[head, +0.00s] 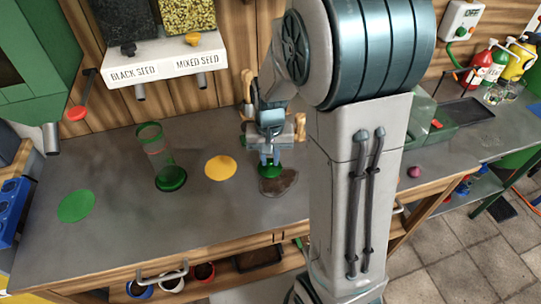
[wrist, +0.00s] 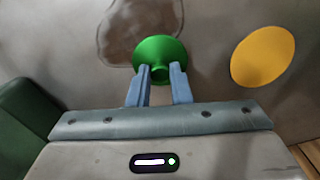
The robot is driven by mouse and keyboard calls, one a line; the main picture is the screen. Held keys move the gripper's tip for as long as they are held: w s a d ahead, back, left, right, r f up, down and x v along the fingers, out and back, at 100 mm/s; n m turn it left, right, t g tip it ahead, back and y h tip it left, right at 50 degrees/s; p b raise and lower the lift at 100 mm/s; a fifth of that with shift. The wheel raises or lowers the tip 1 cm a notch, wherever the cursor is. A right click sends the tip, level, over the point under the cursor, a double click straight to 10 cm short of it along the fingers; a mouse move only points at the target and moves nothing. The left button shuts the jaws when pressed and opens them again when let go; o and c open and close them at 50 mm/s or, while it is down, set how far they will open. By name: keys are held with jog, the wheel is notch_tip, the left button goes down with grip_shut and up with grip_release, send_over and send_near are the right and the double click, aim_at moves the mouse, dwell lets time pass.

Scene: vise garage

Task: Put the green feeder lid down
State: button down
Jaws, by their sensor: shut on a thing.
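My gripper (head: 268,156) is shut on the green feeder lid (head: 260,168), near the brown stain on the bench. In the wrist view the two fingers of my gripper (wrist: 159,78) pinch the knob of the round green lid (wrist: 160,48). The lid overlaps the edge of the stain there; I cannot tell whether it touches the bench. The clear feeder tube (head: 155,150) stands to the left on a green base (head: 171,179). A flat yellow disc (head: 220,167) lies between the feeder and my gripper, and also shows in the wrist view (wrist: 262,57). A flat green disc (head: 76,206) lies at the far left.
The brown stain (head: 280,184) marks the grey workbench (head: 120,235). Seed dispensers labelled black seed (head: 135,74) and mixed seed (head: 197,58) hang above. A small dark red ball (head: 414,172) lies right of my arm. The bench's front left is clear.

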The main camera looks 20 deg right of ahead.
aim_at(270, 160)
jog(key=shift+f, duration=0.25)
jog(key=c, duration=1.3)
grip_release()
jog(key=shift+r, duration=0.15)
notch_tip(270, 160, up, 11)
jog(key=shift+s+r+n+t, duration=0.2)
jog(key=shift+s+n+t, duration=0.25)
jog(key=shift+s, duration=1.9)
jog(key=shift+s+r+n+t, duration=0.2)
jog(key=shift+s+n+t, duration=0.3)
jog(key=shift+s, duration=1.85)
jog(key=shift+s+r+n+t, duration=0.2)
jog(key=shift+s+n+t, duration=0.25)
jog(key=shift+s, duration=1.9)
